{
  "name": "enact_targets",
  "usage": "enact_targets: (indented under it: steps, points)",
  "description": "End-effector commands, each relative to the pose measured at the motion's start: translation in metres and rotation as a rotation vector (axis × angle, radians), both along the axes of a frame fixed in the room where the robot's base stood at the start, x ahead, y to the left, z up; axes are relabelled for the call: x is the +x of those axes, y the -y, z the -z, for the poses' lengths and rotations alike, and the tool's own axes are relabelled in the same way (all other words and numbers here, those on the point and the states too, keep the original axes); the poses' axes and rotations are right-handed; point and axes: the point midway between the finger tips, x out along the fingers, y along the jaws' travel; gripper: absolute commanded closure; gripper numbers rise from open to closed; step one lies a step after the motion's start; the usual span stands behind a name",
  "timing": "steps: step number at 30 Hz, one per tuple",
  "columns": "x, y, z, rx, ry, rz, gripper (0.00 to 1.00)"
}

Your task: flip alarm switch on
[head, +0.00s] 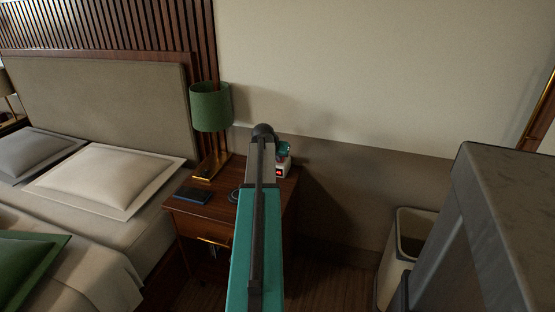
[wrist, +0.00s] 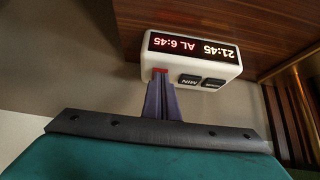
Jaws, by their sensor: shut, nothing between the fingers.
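The white alarm clock (wrist: 225,70) appears upside down in the wrist view, its lit display reading 21:45 and AL 6:45. A small red part (wrist: 160,71), seemingly the alarm switch, sits at its left end beside two dark buttons (wrist: 190,80). My gripper (wrist: 161,80) is shut and empty, its fingertips at the red part; I cannot tell whether they touch it. In the head view the clock (head: 287,167) stands on the nightstand (head: 203,220), partly hidden by my arm. The teal end of my gripper (head: 284,148) shows just above it.
A green lamp (head: 210,108) stands left of the clock, with a dark phone (head: 193,195) in front of it. The wall (head: 340,170) is close behind. The bed (head: 90,225) is left, and a pale bin (head: 412,230) stands on the right.

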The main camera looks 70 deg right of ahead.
Motion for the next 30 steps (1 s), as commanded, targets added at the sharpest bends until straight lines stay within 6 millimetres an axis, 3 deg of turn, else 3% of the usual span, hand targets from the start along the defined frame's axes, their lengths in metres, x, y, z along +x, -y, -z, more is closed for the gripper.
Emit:
enact_targets:
  steps: [16, 30]
  points:
    - [-0.005, 0.002, -0.015, 0.001, 0.000, 0.006, 1.00]
    - [-0.005, 0.002, -0.017, 0.001, 0.001, 0.007, 1.00]
